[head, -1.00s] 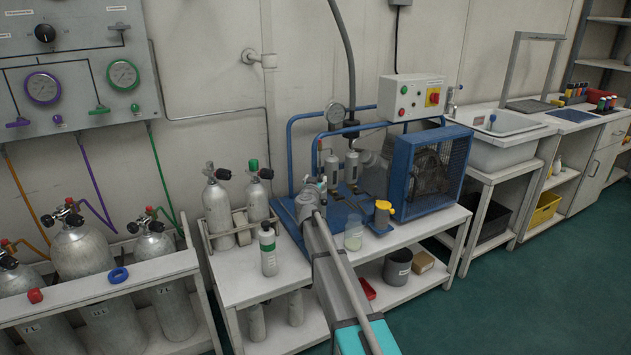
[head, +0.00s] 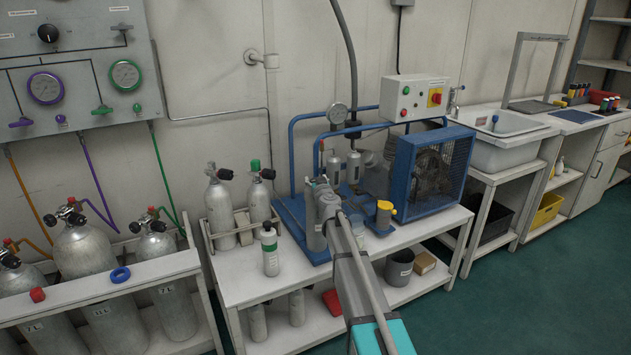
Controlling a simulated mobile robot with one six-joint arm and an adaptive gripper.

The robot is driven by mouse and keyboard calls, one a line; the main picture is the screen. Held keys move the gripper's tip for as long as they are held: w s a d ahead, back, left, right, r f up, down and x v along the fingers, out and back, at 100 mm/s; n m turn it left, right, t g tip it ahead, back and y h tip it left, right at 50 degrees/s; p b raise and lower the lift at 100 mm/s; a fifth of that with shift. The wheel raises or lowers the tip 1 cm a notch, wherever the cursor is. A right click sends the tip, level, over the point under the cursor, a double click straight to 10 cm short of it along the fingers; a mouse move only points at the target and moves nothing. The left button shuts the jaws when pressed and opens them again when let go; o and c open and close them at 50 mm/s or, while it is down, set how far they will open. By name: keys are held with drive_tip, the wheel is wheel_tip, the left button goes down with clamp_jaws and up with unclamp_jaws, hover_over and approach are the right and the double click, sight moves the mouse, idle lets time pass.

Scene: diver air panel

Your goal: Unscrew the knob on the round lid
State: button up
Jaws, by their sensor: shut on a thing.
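My gripper (head: 319,184) is at the top of a grey upright cylinder (head: 315,228) on the left part of the blue compressor frame. It is shut on the knob there, as far as I can tell. The knob and the round lid are hidden behind my gripper and wrist, so I cannot see the contact or how far the knob is turned. My arm reaches in from the lower right and covers part of the bench.
A white-green bottle (head: 269,249) and two grey tanks (head: 220,210) stand close on the left. The white bench's (head: 243,285) front left is clear.

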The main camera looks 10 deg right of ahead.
idle(0.4)
drive_tip(key=o, duration=1)
drive_tip(key=shift+o, duration=0.2)
drive_tip(key=shift+s, duration=0.1)
drive_tip(key=s, duration=1.1)
drive_tip(key=shift+s+d, duration=0.35)
drive_tip(key=shift+d, duration=0.1)
